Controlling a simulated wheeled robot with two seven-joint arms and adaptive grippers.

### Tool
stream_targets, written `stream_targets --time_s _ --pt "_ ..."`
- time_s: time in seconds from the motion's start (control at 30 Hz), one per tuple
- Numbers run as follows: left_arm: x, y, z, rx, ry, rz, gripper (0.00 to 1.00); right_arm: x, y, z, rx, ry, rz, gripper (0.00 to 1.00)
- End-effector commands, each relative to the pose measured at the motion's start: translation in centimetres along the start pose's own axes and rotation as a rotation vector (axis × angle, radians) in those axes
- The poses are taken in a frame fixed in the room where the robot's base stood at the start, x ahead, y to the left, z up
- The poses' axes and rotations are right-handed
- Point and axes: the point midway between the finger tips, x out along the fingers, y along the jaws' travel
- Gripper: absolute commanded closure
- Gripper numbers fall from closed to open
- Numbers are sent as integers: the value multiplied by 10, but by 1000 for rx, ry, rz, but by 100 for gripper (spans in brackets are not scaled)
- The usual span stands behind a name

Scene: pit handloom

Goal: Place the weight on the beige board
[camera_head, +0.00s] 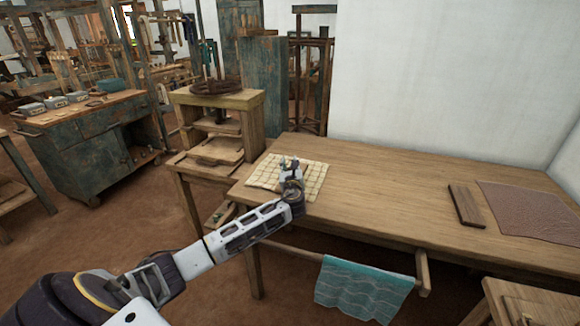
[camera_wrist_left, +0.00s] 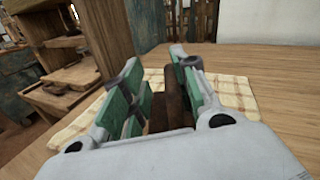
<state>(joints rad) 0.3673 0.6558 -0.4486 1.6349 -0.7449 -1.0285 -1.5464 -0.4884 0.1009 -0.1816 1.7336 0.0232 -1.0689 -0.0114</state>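The beige board (camera_head: 259,174), a cream slab with a checked pattern, lies flat on the left end of the wooden table. My left gripper (camera_head: 291,164) is over this board. In the left wrist view the board (camera_wrist_left: 232,92) shows on both sides of the fingers. A dark brown block, which I take as the weight (camera_wrist_left: 174,98), fills the space between the green pads of my left gripper (camera_wrist_left: 163,82). The pads appear to press it from both sides. Its lower part is hidden, so I cannot tell whether it touches the board. My right gripper is not in view.
A dark brown wooden block (camera_head: 466,205) and a reddish-brown cloth (camera_head: 532,210) lie on the table's right side. A teal cloth (camera_head: 362,288) hangs from the front rail. A wooden stand (camera_head: 217,120) is just behind the left end. The table's middle (camera_head: 385,190) is clear.

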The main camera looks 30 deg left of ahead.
Motion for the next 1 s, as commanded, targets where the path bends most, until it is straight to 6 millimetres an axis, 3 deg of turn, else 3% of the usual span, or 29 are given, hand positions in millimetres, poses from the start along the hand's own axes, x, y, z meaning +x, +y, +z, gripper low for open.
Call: stream_targets --time_s 0.43,1.0 --pt "-14 -1 6 -3 -8 -2 70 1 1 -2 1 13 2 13" --pt "-84 -1 2 -1 -3 -2 70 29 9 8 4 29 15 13"
